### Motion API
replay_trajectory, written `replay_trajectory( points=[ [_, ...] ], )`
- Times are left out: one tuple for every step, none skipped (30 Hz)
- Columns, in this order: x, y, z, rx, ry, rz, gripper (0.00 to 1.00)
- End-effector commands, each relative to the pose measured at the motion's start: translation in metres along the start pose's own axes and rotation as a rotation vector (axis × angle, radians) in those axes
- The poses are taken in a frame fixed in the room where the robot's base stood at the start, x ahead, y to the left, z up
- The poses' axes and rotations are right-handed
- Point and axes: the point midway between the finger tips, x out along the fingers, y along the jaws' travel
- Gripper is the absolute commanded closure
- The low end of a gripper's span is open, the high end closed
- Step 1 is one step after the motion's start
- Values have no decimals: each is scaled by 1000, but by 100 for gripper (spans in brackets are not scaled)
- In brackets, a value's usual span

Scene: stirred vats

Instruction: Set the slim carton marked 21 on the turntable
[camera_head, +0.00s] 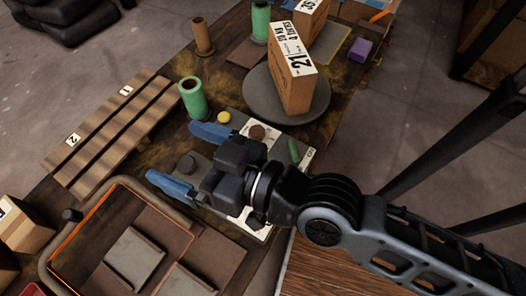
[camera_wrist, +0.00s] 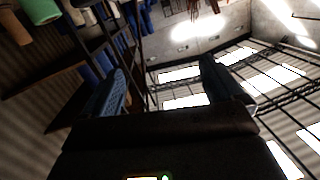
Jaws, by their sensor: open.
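The slim carton marked 21 (camera_head: 296,88) stands upright on the round dark grey turntable (camera_head: 262,110), toward the right of its disc. Its printed white upper part reads 21, and its lower part is plain brown. My gripper (camera_head: 172,153) is open and empty, with blue fingers spread to the left. It is in front and left of the turntable, apart from the carton. In the wrist view the two fingers (camera_wrist: 160,85) are apart with nothing between them. The carton cannot be made out in that view.
A green cylinder (camera_head: 193,98) stands left of the turntable, near a slatted wooden rack (camera_head: 110,135). Another carton (camera_head: 310,18) is behind the carton marked 21. A purple block (camera_head: 361,50) lies at the right. An orange-edged tray (camera_head: 62,250) is at front left.

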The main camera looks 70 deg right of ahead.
Motion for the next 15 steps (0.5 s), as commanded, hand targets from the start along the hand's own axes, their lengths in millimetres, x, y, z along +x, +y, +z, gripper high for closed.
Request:
replay_trajectory(
  points=[
    [-24,4,13,-8,-40,-1,6],
    [-37,8,18,-15,-56,1,6],
    [-54,13,24,-28,-77,0,6],
    [-67,17,28,-38,-92,-3,6],
    [-79,21,31,-50,-106,-7,6],
    [-94,27,34,-67,-123,-15,6],
    [-105,32,35,-78,-134,-21,6],
    [-114,35,36,-91,-144,-29,6],
    [-126,40,36,-107,-156,-40,6],
    [-133,44,36,-119,-163,-49,6],
    [-140,47,35,-128,-170,-57,6],
    [-147,50,34,-141,-176,-68,6],
    [-151,53,34,-149,-181,-74,6],
    [-155,54,34,-154,-185,-80,6],
    [-158,56,33,-161,-187,-87,6]
  ],
)
